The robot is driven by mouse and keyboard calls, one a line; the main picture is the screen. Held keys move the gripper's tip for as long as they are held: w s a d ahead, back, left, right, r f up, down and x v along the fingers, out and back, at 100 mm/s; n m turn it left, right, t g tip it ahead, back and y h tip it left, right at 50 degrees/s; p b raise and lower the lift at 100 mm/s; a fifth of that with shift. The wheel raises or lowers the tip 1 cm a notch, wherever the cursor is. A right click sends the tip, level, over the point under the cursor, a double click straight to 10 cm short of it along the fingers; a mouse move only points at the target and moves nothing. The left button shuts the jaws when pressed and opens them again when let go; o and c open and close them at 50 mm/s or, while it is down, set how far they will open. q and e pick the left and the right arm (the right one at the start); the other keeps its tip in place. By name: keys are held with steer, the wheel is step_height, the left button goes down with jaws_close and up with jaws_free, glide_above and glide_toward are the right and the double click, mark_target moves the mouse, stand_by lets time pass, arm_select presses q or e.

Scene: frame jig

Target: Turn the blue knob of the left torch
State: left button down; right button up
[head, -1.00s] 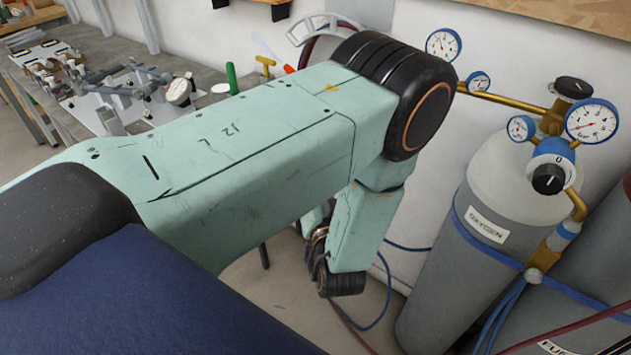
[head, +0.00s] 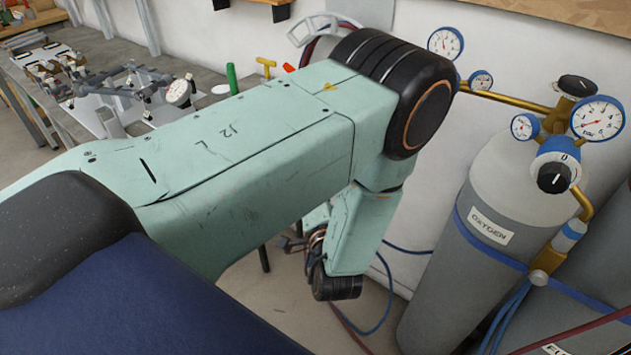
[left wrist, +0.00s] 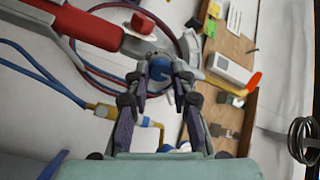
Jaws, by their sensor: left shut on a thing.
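In the left wrist view my left gripper (left wrist: 160,78) is shut on the blue knob (left wrist: 158,68), with one finger on each side of it. The knob sits at the grey metal body of a torch, whose red handle (left wrist: 85,24) runs to the upper left. In the head view my own arm hides the torch, the knob and most of this gripper. How far the knob is turned cannot be told. My right gripper is in neither view.
A grey oxygen cylinder (head: 460,275) with gauges stands at the right in the head view. A workbench (head: 85,55) with a jig is at the upper left. In the wrist view, red and blue hoses (left wrist: 45,72) lie near the torch, and a wooden shelf (left wrist: 232,55) runs along the right.

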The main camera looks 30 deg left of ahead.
arm_select(q)
steer(key=shift+f, duration=0.1)
stand_by(0.4)
steer(key=c, duration=1.1)
jaws_free()
steer(key=shift+w, duration=0.1)
